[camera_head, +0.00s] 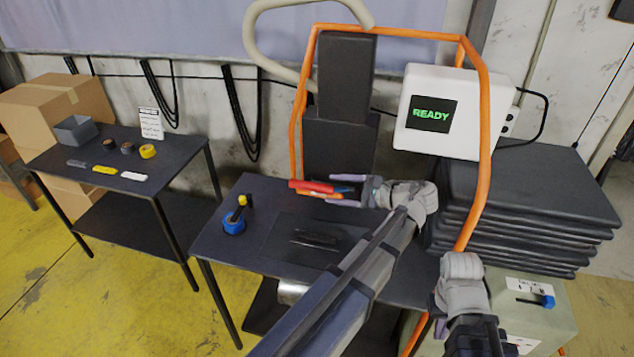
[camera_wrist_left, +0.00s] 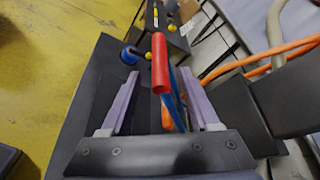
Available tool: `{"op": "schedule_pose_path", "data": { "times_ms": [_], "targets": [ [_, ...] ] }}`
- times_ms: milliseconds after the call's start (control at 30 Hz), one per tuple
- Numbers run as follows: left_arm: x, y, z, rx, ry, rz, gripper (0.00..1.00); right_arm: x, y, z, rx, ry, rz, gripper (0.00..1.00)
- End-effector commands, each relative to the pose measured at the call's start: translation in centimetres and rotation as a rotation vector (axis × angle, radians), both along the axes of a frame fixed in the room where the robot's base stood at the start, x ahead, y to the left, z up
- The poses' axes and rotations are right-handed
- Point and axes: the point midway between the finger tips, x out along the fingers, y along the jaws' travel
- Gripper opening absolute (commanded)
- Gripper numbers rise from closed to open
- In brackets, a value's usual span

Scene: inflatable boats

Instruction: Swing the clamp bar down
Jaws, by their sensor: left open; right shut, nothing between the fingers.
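A red handle (camera_head: 312,186), apparently the grip of the clamp bar, lies roughly level above the dark press table (camera_head: 220,245) in the head view. Blue and orange parts show beside it; how they join is unclear. My left gripper (camera_head: 352,191) reaches in from the right, pointing left. In the left wrist view, its fingers (camera_wrist_left: 158,108) are open, with the red handle (camera_wrist_left: 159,62) ahead and between them in the picture, apparently not gripped. My right gripper (camera_head: 441,328) hangs low at the right, shut and empty, partly hidden by its arm.
An orange tube frame (camera_head: 484,150) surrounds the press. A white box (camera_head: 455,110) reads READY. A blue spool (camera_head: 234,224) stands on the table's left. A side table (camera_head: 95,165) holds tape rolls. Dark folded sheets (camera_head: 530,190) are stacked at right.

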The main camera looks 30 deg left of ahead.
Motion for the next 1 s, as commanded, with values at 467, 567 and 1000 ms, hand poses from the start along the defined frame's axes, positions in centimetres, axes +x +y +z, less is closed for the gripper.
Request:
{"op": "schedule_pose_path", "data": {
  "times_ms": [467, 567, 1000],
  "targets": [
    [0.0, 4.8, -1.7, -0.001, 0.000, 0.002, 0.62, 0.0, 0.0, -1.7, 0.000, 0.000, -0.001, 0.00],
    [0.1, 5.9, -2.1, 0.000, -0.001, 0.002, 0.62, 0.0, 0.0, -2.0, 0.000, 0.000, -0.001, 0.00],
    [0.1, 7.5, -2.3, -0.001, 0.000, -0.001, 0.62, 0.0, 0.0, -2.3, 0.000, 0.000, -0.001, 0.00]
  ]
}}
